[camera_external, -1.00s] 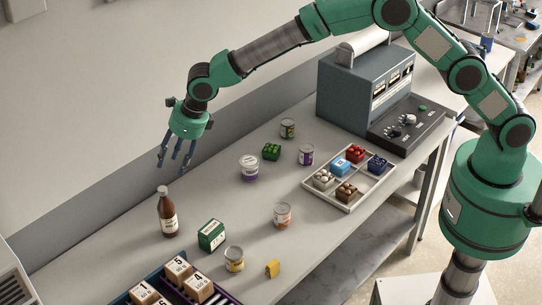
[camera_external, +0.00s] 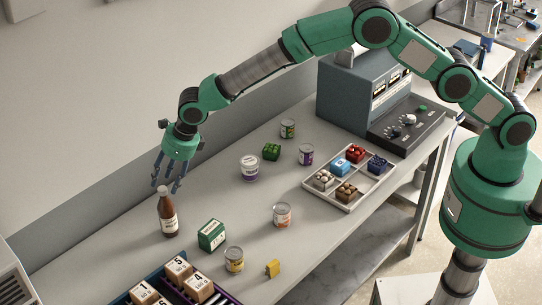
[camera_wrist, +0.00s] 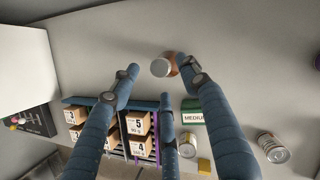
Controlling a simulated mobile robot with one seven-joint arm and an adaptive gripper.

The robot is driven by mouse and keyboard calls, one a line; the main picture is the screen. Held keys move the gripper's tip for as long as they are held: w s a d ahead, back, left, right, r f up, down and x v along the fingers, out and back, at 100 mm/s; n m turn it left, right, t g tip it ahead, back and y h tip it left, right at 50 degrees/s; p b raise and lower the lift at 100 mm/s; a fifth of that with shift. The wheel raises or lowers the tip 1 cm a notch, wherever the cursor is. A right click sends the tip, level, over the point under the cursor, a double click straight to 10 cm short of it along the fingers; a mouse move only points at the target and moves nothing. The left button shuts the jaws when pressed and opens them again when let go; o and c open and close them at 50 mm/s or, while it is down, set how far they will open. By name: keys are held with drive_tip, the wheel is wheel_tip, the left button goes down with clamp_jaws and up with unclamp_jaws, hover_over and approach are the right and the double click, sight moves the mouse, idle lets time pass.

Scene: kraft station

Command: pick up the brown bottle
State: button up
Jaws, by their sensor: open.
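The brown bottle (camera_external: 168,214) stands upright on the bench, with a pale label and a brown neck. In the wrist view its round pale cap (camera_wrist: 160,67) shows from above, with a little brown glass beside it; the right finger covers part of it. My gripper (camera_external: 168,184) is open and empty, its blue fingers pointing down just above the bottle's top. In the wrist view the spread fingers of my gripper (camera_wrist: 160,85) lie to either side of the cap. I cannot tell whether any finger touches the bottle.
A rack of numbered boxes (camera_external: 160,274) is in front. A white tub (camera_external: 250,167) stands further back. The bench left of the bottle is clear.

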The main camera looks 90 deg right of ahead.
sight(162, 188)
drive_tip(key=shift+f, duration=0.1)
drive_tip(key=shift+p+x, duration=0.55)
drive_tip(key=shift+x, duration=1.9)
drive_tip(key=shift+w, duration=0.1)
clamp_jaws()
